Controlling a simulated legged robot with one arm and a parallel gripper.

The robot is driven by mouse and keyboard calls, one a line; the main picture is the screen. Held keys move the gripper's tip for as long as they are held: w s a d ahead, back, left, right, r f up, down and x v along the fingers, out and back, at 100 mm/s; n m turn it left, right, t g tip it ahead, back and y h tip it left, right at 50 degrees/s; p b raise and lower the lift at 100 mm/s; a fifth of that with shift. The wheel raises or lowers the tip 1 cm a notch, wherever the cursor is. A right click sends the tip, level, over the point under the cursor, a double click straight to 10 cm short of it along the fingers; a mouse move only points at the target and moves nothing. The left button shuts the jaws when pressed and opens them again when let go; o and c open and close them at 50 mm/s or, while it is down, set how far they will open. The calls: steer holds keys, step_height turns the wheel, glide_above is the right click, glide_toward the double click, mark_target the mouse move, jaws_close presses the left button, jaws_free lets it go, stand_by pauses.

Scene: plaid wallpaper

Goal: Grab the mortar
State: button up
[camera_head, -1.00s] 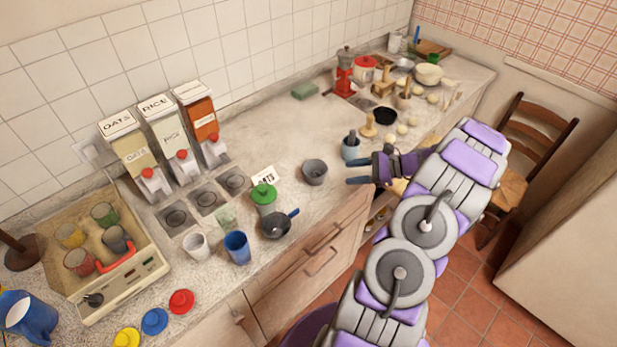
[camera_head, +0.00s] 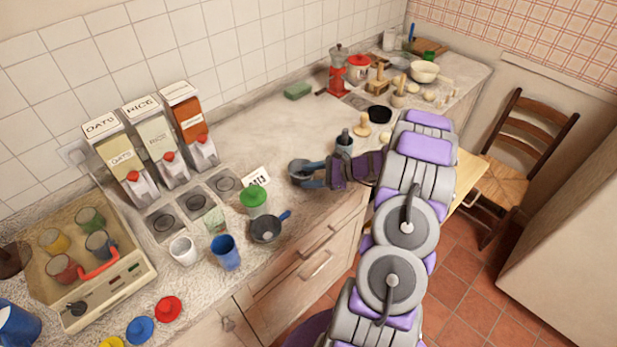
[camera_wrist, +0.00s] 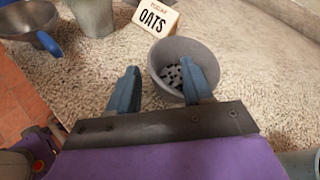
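A small grey bowl (camera_head: 299,169), which looks like the mortar, stands upright on the counter. The wrist view shows its round rim and dark specks inside the bowl (camera_wrist: 172,52). My gripper (camera_head: 311,177) is open at the bowl. In the wrist view, my gripper (camera_wrist: 160,82) has its left finger outside the bowl, to its left, and its right finger in front of the bowl's opening. I cannot tell whether that finger is inside the rim or touches it. A blue-grey cup with a dark pestle-like rod (camera_head: 344,143) stands just behind my gripper.
A black bowl (camera_head: 379,114) and wooden pieces lie farther back.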

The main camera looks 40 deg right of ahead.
steer(key=shift+w+a+f, duration=0.25)
steer(key=shift+f, duration=0.3)
steer(key=shift+w+a, duration=0.1)
steer(key=shift+a, duration=0.25)
steer(key=shift+a+r, duration=0.1)
steer(key=shift+c, duration=0.8)
steer(key=shift+d, duration=0.2)
jaws_close()
